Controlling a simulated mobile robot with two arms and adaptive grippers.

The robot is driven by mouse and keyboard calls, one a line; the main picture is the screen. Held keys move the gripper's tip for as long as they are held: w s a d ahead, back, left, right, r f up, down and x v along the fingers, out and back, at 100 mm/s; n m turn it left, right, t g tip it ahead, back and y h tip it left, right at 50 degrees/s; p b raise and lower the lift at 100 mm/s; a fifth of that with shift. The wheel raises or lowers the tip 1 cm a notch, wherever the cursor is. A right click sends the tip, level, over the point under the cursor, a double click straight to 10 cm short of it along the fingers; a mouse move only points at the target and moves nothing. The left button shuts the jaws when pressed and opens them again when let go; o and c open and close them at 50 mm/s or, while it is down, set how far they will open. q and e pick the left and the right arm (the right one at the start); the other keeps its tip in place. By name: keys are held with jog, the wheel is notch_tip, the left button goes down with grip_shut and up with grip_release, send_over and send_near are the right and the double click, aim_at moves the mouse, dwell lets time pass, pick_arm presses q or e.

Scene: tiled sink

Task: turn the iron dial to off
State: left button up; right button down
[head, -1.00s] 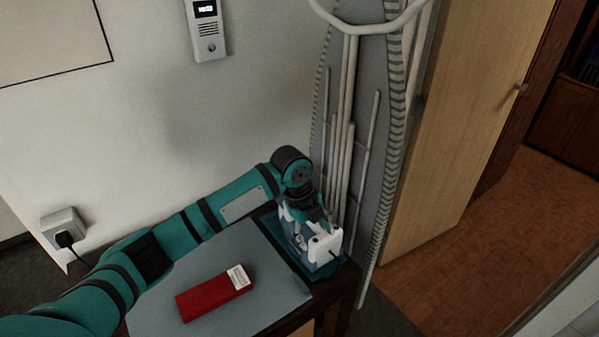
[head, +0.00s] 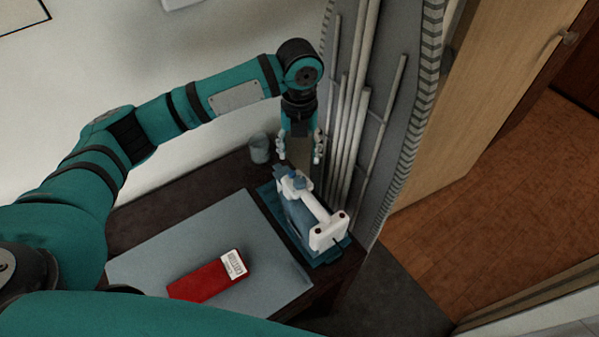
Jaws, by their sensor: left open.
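The iron (head: 322,231), white and blue, rests on a blue-teal pad (head: 267,192) at the right end of the dark table. A small blue part, which looks like the dial (head: 297,181), shows on top near its far end; its setting is too small to read. My left gripper (head: 300,160) points down just beyond and above that end of the iron, its two fingers apart and empty. It looks clear of the iron, though the exact gap cannot be told. My right gripper is not in view.
A red box with a white label (head: 208,280) lies on a grey mat (head: 205,235) left of the iron. A small grey cup (head: 261,147) stands behind, left of my gripper.

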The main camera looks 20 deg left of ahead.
aim_at(299, 179)
pick_arm(q)
notch_tip(299, 179, down, 7)
jog(key=shift+w+f+p, duration=0.1)
jog(key=shift+f+p, duration=0.1)
jog(key=shift+p, duration=0.3)
notch_tip(299, 179, down, 2)
jog(key=shift+f, duration=0.65)
jog(key=c, duration=1.1)
jog(key=shift+c, duration=0.2)
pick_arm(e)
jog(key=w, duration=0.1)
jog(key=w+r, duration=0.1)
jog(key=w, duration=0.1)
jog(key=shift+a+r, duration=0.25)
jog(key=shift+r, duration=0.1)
pick_arm(q)
jog(key=shift+p, duration=0.3)
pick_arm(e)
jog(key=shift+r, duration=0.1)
